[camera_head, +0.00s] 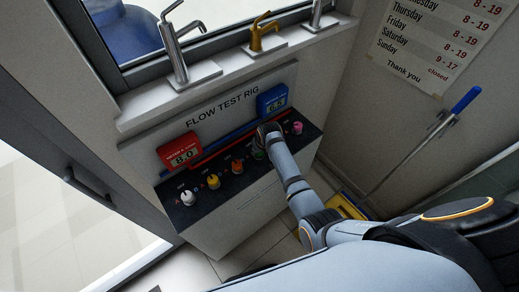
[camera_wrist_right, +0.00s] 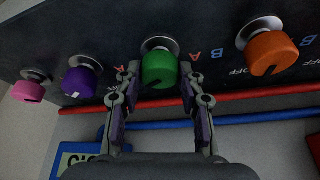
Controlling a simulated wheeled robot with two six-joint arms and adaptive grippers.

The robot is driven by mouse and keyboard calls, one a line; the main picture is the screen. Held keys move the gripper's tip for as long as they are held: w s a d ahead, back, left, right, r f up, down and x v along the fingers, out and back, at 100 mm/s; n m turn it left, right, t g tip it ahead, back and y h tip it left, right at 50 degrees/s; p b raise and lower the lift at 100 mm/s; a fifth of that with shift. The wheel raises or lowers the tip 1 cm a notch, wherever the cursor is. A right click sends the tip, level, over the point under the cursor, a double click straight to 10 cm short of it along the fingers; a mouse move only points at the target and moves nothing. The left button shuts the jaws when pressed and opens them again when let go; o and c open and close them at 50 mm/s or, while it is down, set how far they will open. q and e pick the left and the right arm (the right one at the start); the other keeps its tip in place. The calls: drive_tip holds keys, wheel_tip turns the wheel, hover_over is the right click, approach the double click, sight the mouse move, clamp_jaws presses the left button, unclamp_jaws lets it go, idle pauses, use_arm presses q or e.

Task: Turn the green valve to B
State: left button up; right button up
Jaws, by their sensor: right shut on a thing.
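The green valve (camera_wrist_right: 158,69) is a round knob on the dark panel strip, in the middle of the right wrist view. My right gripper (camera_wrist_right: 160,72) has one finger on each side of the green knob and is shut on it. A small dark mark shows low on the knob's face. In the head view my right gripper (camera_head: 266,138) covers most of the green knob (camera_head: 258,154). My left gripper is not in view.
An orange knob (camera_wrist_right: 271,53) and a purple knob (camera_wrist_right: 79,82) flank the green one; a pink knob (camera_wrist_right: 28,91) is beyond the purple. White (camera_head: 189,198) and yellow (camera_head: 213,181) knobs are farther left. Red (camera_head: 180,152) and blue (camera_head: 272,102) displays and pipes are close by.

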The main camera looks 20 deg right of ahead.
drive_tip(key=o, duration=1.2)
drive_tip(key=v, duration=1.2)
